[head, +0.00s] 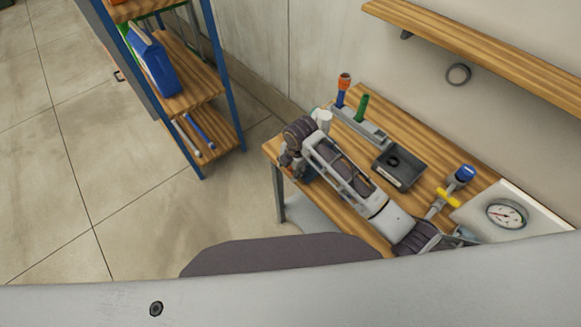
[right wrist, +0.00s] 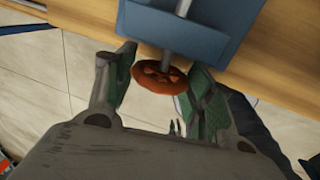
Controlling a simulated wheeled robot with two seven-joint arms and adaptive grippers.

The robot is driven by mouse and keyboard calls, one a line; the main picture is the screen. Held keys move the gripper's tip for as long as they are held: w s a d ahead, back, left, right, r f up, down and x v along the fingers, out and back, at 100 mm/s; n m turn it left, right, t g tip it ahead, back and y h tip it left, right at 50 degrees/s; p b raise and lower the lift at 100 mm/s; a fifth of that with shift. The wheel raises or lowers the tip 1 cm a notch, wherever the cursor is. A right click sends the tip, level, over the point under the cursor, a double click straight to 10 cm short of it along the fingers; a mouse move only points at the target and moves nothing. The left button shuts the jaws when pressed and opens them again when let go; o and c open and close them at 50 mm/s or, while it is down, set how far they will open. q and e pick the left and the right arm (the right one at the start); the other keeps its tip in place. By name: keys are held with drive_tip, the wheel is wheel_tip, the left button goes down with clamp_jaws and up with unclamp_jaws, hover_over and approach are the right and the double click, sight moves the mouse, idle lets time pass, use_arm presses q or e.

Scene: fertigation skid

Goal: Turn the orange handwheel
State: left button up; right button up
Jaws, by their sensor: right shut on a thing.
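The orange handwheel (right wrist: 158,78) shows in the right wrist view, on a grey stem that comes out of a blue-grey housing (right wrist: 185,30). My right gripper (right wrist: 160,85) has one finger on each side of the wheel, shut on its rim. In the head view my right gripper (head: 445,240) is at the lower right, by the front of the bench, partly cut off by a pale part in the foreground. The handwheel is hidden in the head view. My left gripper is in neither view.
A wall shelf (head: 470,45) hangs above. A blue-framed rack (head: 222,85) stands left; floor there is clear.

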drive_tip(key=shift+t+y, duration=0.3)
drive_tip(key=shift+t, duration=0.1)
drive_tip(key=o, duration=1)
drive_tip(key=v, duration=1.2)
